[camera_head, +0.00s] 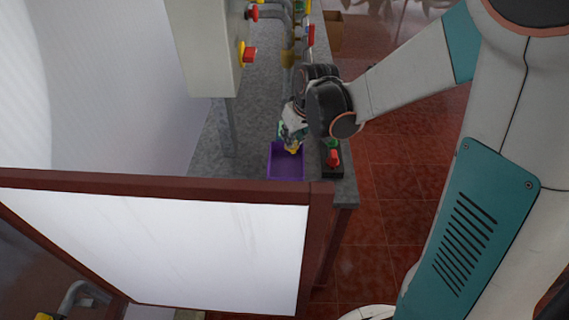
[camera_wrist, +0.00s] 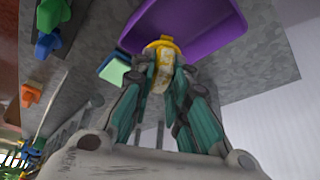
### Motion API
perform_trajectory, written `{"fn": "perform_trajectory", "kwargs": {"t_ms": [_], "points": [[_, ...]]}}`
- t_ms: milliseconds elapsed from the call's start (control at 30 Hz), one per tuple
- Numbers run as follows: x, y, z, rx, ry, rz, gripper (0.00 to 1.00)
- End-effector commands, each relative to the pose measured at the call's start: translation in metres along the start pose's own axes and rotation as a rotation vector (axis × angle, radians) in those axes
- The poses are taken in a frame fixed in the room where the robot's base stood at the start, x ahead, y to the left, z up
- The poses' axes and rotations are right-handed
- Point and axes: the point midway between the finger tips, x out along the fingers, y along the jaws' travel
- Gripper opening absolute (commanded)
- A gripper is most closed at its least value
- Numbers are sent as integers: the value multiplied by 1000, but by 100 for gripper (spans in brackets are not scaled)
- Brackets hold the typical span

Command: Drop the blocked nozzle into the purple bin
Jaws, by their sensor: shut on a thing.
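The purple bin (camera_head: 285,167) stands on the grey bench near its front end. It also fills the top of the wrist view (camera_wrist: 225,22). My gripper (camera_head: 291,143) points down over the bin's far part. In the wrist view, my gripper (camera_wrist: 163,62) is shut on a yellow nozzle (camera_wrist: 161,46), whose end shows against the bin's purple inside. In the head view only a small yellow bit of the nozzle (camera_head: 293,151) shows below the fingers. I cannot tell exactly how high it is above the bin's floor.
A red and green fitting on a black base (camera_head: 333,158) stands just right of the bin. A pale cabinet with red and yellow knobs (camera_head: 247,53) is at the back left. A brown-framed white panel (camera_head: 170,245) stands in front. Coloured fittings (camera_wrist: 115,70) show in the wrist view.

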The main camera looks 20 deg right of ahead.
Motion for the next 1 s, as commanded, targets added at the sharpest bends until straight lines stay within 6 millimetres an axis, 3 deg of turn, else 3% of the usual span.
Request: {"fn": "perform_trajectory", "kwargs": {"t_ms": [400, 733, 767, 833, 1000], "points": [[43, 0, 18, 0, 0, 0, 0], [45, 0, 19, 0, 0, 0, 0], [45, 0, 19, 0, 0, 0, 20], [45, 0, 19, 0, 0, 0, 36], [45, 0, 19, 0, 0, 0, 39]]}}
